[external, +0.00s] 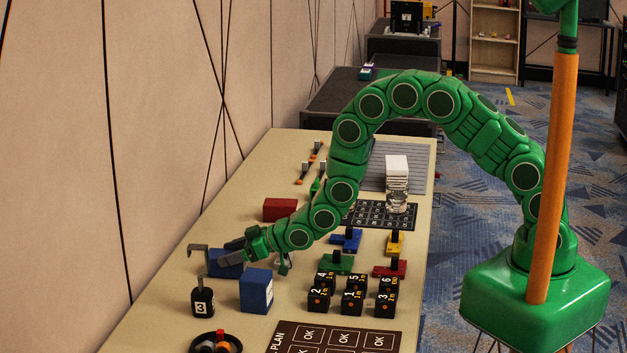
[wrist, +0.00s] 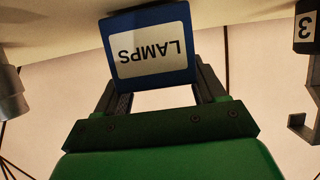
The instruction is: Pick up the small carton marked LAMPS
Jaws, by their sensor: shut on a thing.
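The small carton marked LAMPS (wrist: 151,48) is blue with a white label, and its print appears upside down in the wrist view. My gripper (wrist: 155,84) is shut on it, with one dark finger at each side. In the external view the held blue carton (external: 228,270) is at the left side of the table, partly hidden by my gripper (external: 232,256). I cannot tell whether the carton touches the table.
A second blue box (external: 256,292) stands just in front of the held carton. A red box (external: 280,209) is behind. Several numbered black blocks (external: 353,301) stand to the right.

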